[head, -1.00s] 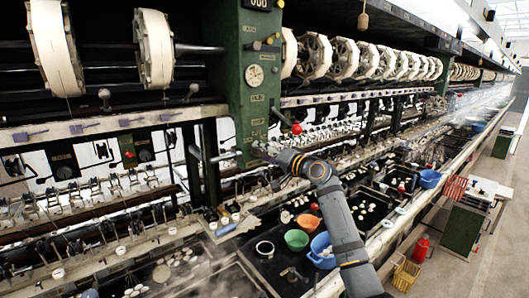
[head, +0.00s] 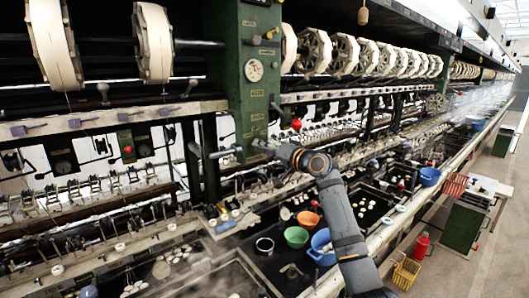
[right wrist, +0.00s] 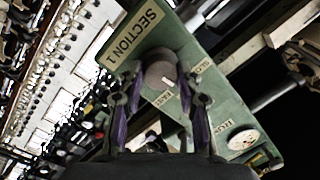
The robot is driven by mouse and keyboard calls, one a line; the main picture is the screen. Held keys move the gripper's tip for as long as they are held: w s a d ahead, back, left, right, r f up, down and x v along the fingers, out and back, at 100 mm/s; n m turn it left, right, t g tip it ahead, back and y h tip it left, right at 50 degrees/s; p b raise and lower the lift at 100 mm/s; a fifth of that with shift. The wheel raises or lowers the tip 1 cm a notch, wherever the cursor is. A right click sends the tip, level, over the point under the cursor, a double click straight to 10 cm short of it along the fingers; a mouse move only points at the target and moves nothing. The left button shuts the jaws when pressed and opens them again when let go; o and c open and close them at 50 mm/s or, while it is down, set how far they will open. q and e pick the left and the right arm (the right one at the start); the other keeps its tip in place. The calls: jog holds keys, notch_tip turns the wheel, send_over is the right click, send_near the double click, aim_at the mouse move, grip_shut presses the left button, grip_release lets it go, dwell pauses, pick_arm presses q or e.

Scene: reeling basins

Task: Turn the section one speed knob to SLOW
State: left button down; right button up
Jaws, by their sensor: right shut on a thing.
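The section one speed knob (right wrist: 161,72) is a round grey knob on a green panel (right wrist: 135,48) lettered SECTION 1 in the right wrist view. A SLOW label (right wrist: 203,66) lies to the knob's right, and a label that seems to read FAST lies below it. My right gripper (right wrist: 163,84) is shut on the knob, with a purple-padded finger on each side. Where the knob's pointer stands is hard to tell. In the head view my right gripper (head: 258,148) is at the lower part of the green post (head: 238,100); the knob is hidden there. My left gripper is out of view.
A round white button or dial (right wrist: 243,140) sits lower on the panel. A red ball (head: 296,125) is close beside my right wrist. Green (head: 296,237) and blue (head: 322,245) bowls lie below the arm.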

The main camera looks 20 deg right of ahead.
jog(key=shift+r+n+h+b, duration=0.15)
jog(key=shift+n+b, duration=0.6)
jog(key=shift+n, duration=0.95)
jog(key=shift+r+n+h+b, duration=0.15)
jog(key=shift+n+b, duration=0.6)
jog(key=shift+n, duration=0.95)
jog(key=o, duration=1.2)
jog(key=shift+f+g, duration=0.15)
jog(key=shift+g, duration=0.15)
jog(key=shift+c, duration=0.2)
jog(key=f+v, duration=0.1)
jog(key=v, duration=1)
jog(key=shift+s+r, duration=0.45)
